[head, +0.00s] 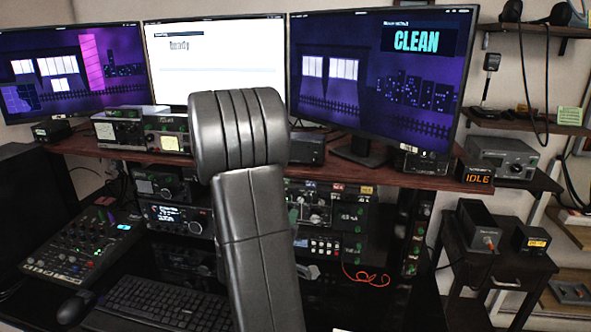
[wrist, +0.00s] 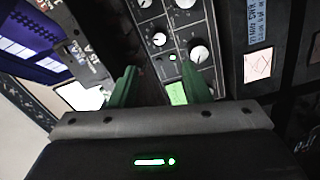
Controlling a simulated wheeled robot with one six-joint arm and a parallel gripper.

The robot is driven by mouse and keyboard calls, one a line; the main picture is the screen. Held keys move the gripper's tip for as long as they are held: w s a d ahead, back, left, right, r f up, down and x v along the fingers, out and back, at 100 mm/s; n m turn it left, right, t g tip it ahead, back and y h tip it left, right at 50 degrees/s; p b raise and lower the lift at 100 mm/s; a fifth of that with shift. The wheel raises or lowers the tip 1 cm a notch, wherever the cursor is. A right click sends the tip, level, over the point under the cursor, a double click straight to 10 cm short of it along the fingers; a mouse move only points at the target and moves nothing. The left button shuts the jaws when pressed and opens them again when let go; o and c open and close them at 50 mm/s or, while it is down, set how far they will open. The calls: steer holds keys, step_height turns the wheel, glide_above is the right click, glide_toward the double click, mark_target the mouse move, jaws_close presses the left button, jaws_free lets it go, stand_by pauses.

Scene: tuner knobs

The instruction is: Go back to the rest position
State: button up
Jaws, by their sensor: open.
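In the wrist view my gripper (wrist: 161,68) has two green fingers standing apart with nothing between them. Beyond them is a dark panel with several white-marked knobs; one knob (wrist: 200,53) shows near the right finger. A small lit green display (wrist: 177,93) sits beside that finger. I see no finger touching a knob, though depth is hard to judge. In the head view my grey arm rises across the middle and hides my gripper and part of the radio rack (head: 335,212).
Three monitors stand on a wooden shelf (head: 400,174); the right monitor (head: 380,75) reads CLEAN. Below are a mixer (head: 75,245), a keyboard (head: 165,302) and a mouse (head: 75,307). A red cable (head: 365,276) hangs at the rack. A side table (head: 500,268) holds small boxes.

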mark_target(300, 200)
steer(key=w, duration=0.3)
steer(key=w+d+p, duration=0.1)
steer(key=w, duration=0.3)
steer(key=w+d, duration=0.1)
steer(key=w, duration=0.3)
steer(key=shift+w+d+p, duration=0.15)
steer(key=shift+w+p, duration=0.05)
steer(key=shift+p, duration=0.15)
